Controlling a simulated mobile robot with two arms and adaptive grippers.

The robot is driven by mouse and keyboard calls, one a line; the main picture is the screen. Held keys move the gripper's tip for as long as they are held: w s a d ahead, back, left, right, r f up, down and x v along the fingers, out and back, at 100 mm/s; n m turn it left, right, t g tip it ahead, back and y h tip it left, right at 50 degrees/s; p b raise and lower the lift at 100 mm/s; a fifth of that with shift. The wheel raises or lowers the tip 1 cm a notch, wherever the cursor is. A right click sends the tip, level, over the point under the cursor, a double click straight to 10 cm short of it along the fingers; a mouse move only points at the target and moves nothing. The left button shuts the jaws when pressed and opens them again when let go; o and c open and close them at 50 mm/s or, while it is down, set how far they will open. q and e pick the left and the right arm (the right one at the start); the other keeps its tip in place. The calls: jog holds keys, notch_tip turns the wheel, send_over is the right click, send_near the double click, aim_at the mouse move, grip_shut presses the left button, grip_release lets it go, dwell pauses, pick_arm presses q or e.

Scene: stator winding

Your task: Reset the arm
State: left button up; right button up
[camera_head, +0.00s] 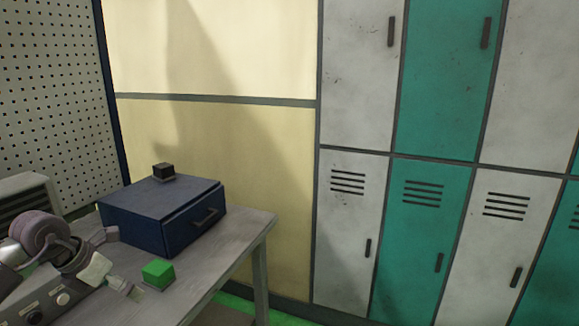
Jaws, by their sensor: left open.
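My left arm comes in from the left edge, low in the head view. Its gripper (128,290) is over the grey table (221,263), to the left of a green block (158,274). The gripper is open, with nothing visible between its fingers; the fingertips are small and hard to make out. My right gripper is not in view.
A dark blue drawer box (161,220), drawer shut, stands at the back of the table with a small dark block (163,171) on top. A panel with knobs (49,303) is at lower left. White and teal lockers (430,235) stand right. The table's right end is clear.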

pick_arm(q)
jog(key=d+t+h, duration=0.2)
jog(key=d+h, duration=0.6)
jog(key=d, duration=1)
jog(key=s+d+r+n+t+h, duration=0.3)
jog(key=d+r+n+t+h, duration=0.2)
jog(key=r+n+t, duration=0.25)
jog(key=s+a+f+n+t+y, duration=0.1)
jog(key=s+a+f+n+y, duration=0.2)
jog(key=a+f+n+y, duration=0.75)
jog(key=s+a+f+n+y, duration=0.25)
jog(key=f+n+y, duration=0.4)
jog(key=n, duration=0.95)
jog(key=s+d+f+n+g, duration=0.15)
jog(key=s+f+g, duration=0.25)
jog(key=s, duration=0.4)
jog(key=s+d+f+n+g+h, duration=0.1)
jog(key=s+f+n+g, duration=0.1)
jog(key=s+f+g, duration=0.4)
jog(key=s+d+f+n+g, duration=0.2)
jog(key=s+f, duration=0.1)
jog(key=s, duration=0.6)
notch_tip(320, 180, down, 26)
jog(key=s+a+f+g, duration=0.2)
jog(key=s+a+f, duration=0.1)
jog(key=s+f, duration=1.3)
jog(key=shift+s+f+m, duration=0.15)
jog(key=shift+s+m, duration=0.3)
jog(key=shift+s, duration=0.3)
